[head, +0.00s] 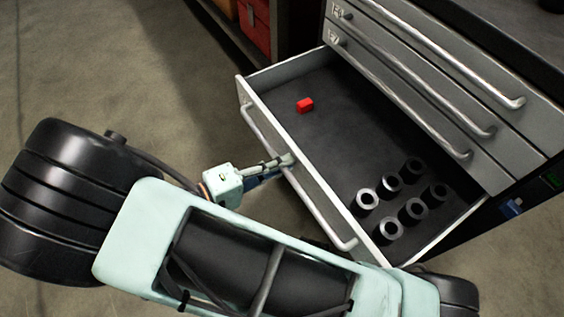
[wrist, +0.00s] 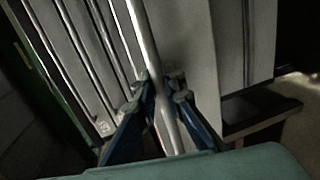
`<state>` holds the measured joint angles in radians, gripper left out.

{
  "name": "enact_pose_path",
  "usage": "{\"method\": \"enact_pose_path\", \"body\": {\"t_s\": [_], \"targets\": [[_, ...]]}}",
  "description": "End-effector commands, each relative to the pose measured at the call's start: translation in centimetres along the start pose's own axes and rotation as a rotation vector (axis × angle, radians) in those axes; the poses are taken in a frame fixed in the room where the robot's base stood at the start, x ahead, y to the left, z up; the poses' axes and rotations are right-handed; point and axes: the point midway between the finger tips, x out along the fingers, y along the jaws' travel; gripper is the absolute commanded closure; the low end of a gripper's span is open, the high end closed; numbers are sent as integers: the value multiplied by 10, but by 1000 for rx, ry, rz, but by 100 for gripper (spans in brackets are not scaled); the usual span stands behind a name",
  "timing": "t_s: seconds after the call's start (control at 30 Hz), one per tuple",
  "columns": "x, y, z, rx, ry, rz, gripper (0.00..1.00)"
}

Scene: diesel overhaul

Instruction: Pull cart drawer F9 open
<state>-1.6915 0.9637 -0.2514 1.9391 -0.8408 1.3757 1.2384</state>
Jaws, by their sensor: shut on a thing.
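The cart (head: 505,150) is grey with several labelled drawers. One drawer (head: 300,195) below the closed ones is pulled far out. Its own label is not readable, so I cannot confirm from the pictures that it is F9. Its bar handle (head: 325,217) runs along the front panel. My gripper (head: 284,161) is shut on the middle of this handle. In the wrist view, the handle (wrist: 146,40) passes between the blue fingers of my gripper (wrist: 165,105).
Inside the open drawer lie a small red block (head: 305,105) and several dark cylinders with bright ring ends (head: 391,183). Closed drawers (head: 400,85) sit above. A red bin (head: 255,25) stands on a shelf behind. Floor (head: 150,70) is clear at the left.

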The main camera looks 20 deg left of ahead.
Motion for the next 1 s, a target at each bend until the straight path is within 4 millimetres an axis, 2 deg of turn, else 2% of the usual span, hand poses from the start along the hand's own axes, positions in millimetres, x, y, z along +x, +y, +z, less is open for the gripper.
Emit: {"method": "enact_pose_path", "body": {"t_s": [0.37,0.4,0.47,0.77,0.87,1.0], "targets": [[0,0,-2,2,4,0,100],[0,0,-2,2,4,0,90],[0,0,-2,2,4,0,84],[-2,0,-1,1,2,0,84],[-10,0,-1,3,3,-1,84],[-34,-1,-2,2,6,-3,84]]}}
